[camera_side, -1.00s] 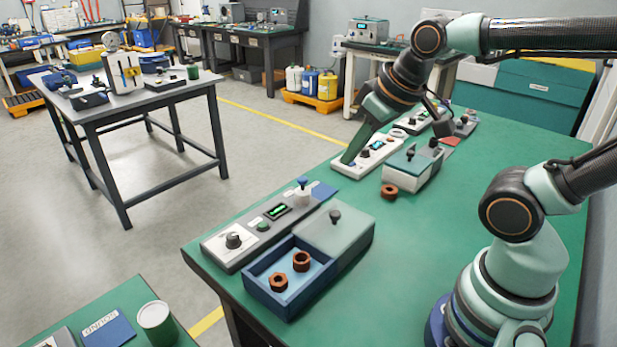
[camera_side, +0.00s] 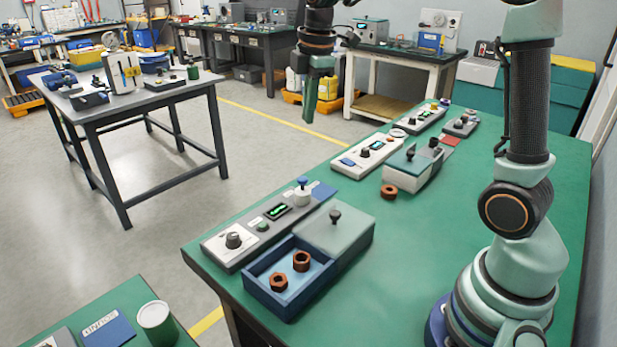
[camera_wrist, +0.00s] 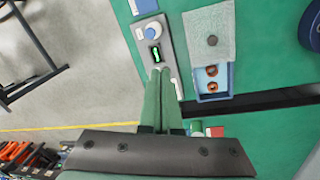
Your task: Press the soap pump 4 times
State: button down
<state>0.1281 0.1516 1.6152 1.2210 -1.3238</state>
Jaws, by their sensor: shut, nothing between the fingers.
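The soap pump (camera_side: 302,191), a small white bottle with a blue top, stands upright at the far end of a grey control panel (camera_side: 222,251) on the green table. In the wrist view the pump (camera_wrist: 152,31) shows from above as a blue and white round, beyond my fingertips. My gripper (camera_side: 308,121) is raised high, well above and apart from the pump. Its fingers are shut with nothing between them; they also show in the wrist view (camera_wrist: 160,72), covering the nearer part of the panel.
An open blue tray (camera_side: 258,290) with two brown nuts and a grey lidded box (camera_side: 345,236) stand beside the panel. A second white panel (camera_side: 355,165), a grey-green box (camera_side: 412,163) and a loose nut (camera_side: 389,192) lie farther back. The table's right middle is clear.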

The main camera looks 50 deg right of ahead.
aim_at(303, 179)
jog(key=w+d+f+n, duration=0.1)
jog(key=w+n, duration=0.1)
jog(key=w+d+f+n+g, duration=0.1)
jog(key=w+f+n, duration=0.1)
jog(key=shift+d, duration=0.2)
jog(key=f, duration=1.4)
jog(key=shift+w+d, duration=0.3)
jog(key=shift+w, duration=0.05)
jog(key=shift+f, duration=0.1)
jog(key=shift+f, duration=1)
notch_tip(303, 179, up, 14)
jog(key=shift+s+a+r, duration=0.2)
jog(key=shift+s+a, duration=0.1)
